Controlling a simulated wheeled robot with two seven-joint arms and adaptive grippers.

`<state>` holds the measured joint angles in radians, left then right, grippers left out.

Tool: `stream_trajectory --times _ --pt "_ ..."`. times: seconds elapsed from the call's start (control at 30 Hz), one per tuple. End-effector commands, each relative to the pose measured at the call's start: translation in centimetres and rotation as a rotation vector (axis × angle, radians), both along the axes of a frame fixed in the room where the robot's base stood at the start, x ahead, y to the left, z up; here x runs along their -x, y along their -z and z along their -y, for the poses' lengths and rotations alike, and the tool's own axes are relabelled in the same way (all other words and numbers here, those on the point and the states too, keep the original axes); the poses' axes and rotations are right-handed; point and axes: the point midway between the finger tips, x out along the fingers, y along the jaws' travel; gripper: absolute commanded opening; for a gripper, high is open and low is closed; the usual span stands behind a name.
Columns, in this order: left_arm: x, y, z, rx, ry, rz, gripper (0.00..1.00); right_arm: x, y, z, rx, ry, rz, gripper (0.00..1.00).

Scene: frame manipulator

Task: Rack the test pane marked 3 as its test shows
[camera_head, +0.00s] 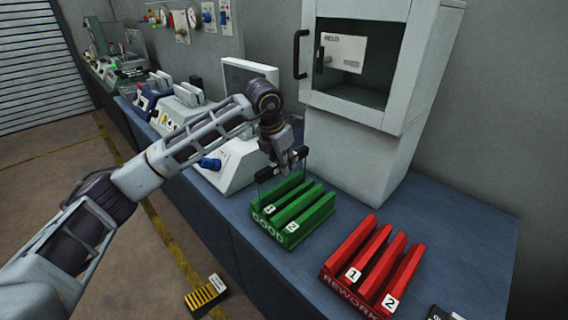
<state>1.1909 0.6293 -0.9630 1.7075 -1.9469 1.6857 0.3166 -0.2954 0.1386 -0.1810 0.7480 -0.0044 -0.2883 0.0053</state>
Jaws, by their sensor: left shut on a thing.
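My left gripper (283,168) is shut on a thin, clear pane with dark corner pieces, held by its upper edge. It is right above the back of the green rack (293,236) marked GOOD, which has slots labelled 1 and 2. The pane's lower edge is hard to make out against the rack, so I cannot tell whether it sits in a slot. No 3 is readable on it. The red rack (362,249) marked REWORK, also with slots 1 and 2, stands to the right and looks empty.
A white cabinet (350,150) with an open compartment stands behind the racks. A white device with a blue knob (210,163) is left of the green rack. A dark object (440,314) lies at the lower right. Blue bench top (450,230) is clear right of the red rack.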

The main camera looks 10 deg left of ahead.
Motion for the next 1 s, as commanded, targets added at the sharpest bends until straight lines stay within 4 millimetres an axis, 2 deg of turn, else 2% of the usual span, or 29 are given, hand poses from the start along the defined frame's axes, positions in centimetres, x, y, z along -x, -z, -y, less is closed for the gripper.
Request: stream_trajectory --times 0.17,0.2,0.37,0.77,1.0 --pt "0.0 0.1 0.0 0.000 0.000 -0.001 0.00 0.0 0.0 0.3 0.003 0.000 0.000 0.40" --pt "0.0 0.1 0.0 0.000 0.000 -0.001 0.23 0.0 0.0 0.4 0.004 -0.001 0.000 0.40" --pt "0.0 0.1 0.0 0.000 0.000 -0.001 0.44 0.0 0.0 0.6 0.006 -0.002 0.000 0.40" --pt "0.1 0.1 0.0 -0.001 0.000 -0.003 0.44 -0.1 0.0 0.6 0.006 0.000 0.002 0.40" --pt "0.4 -1.4 -0.2 0.000 0.000 -0.001 0.44 0.0 0.0 0.4 0.005 -0.001 0.001 0.40"
